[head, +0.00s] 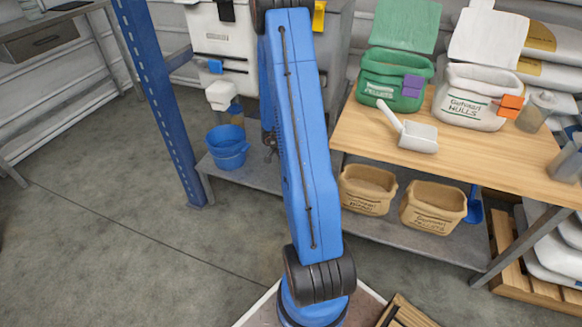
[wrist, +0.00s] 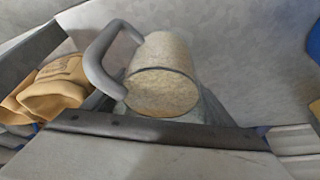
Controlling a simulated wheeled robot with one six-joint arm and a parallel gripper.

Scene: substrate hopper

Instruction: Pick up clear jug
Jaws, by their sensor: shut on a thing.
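The clear jug (wrist: 160,75) is in the middle of the wrist view, with a grey handle on its left and tan, grainy contents. Its lower part is hidden behind the dark bar of my gripper (wrist: 160,128), which runs across the bottom of the view. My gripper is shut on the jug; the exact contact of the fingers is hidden. In the head view my own blue arm covers the gripper and the held jug.
A wooden table (head: 395,160) carries a green bin (head: 393,85), a white bin (head: 465,105), a scoop (head: 415,135) and a clear container (head: 535,110). Tan bins (head: 367,190) stand on the shelf below. A blue bucket (head: 228,148) stands left of my arm. Floor at left is clear.

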